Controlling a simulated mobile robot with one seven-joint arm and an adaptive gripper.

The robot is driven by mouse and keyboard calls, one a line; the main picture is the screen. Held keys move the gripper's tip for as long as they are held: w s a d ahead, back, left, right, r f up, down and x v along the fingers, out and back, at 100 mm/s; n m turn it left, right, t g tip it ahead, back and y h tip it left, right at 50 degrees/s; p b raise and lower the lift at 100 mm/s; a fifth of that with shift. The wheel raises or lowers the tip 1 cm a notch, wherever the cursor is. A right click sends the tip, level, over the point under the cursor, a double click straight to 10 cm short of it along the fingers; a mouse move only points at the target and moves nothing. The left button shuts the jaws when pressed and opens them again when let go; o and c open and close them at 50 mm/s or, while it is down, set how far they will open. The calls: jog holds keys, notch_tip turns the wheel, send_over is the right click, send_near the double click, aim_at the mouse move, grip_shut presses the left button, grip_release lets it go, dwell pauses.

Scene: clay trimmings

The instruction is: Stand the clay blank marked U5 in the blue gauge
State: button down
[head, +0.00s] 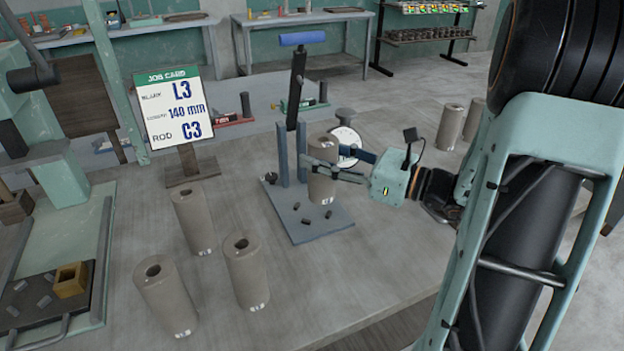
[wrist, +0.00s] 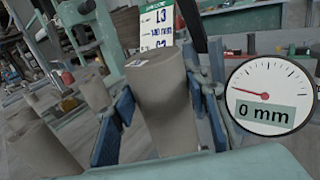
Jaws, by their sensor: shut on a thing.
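My gripper (head: 335,168) is shut on a grey clay blank (head: 322,182), which stands about upright between its fingers. In the wrist view the blank (wrist: 160,95) sits between the blue finger pads; I cannot read its mark. The blank is over the gauge's blue-grey base plate (head: 290,222), in front of the posts. I cannot tell whether its bottom touches the plate. The gauge has a lever with a blue handle (head: 302,38), raised, and a round dial (head: 345,146). In the wrist view the dial (wrist: 268,92) reads 0 mm.
Three blanks (head: 193,220) (head: 246,270) (head: 165,294) stand front left. Two more (head: 450,127) (head: 474,120) stand back right. Small dark bits (head: 306,221) lie on the plate. A job card (head: 174,105) reads L3, 140 mm, C3. Bare table (head: 350,275) lies in front.

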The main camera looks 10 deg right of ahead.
aim_at(312, 174)
jog(key=shift+w+a+f, duration=0.35)
jog(key=shift+w+f, duration=0.05)
jog(key=shift+f, duration=0.2)
jog(key=shift+w+a+f, duration=0.35)
jog(key=shift+w+f, duration=0.05)
jog(key=shift+f, duration=0.15)
jog(key=shift+w+a+f+b, duration=0.15)
jog(key=shift+f+b, duration=0.5)
jog(key=shift+f, duration=1.05)
jog(key=shift+f, duration=0.1)
jog(key=c, duration=1.1)
grip_release()
jog(key=shift+f, duration=0.1)
jog(key=shift+c, duration=0.2)
jog(key=shift+r, duration=0.25)
jog(key=v, duration=1.2)
jog(key=shift+p, duration=0.45)
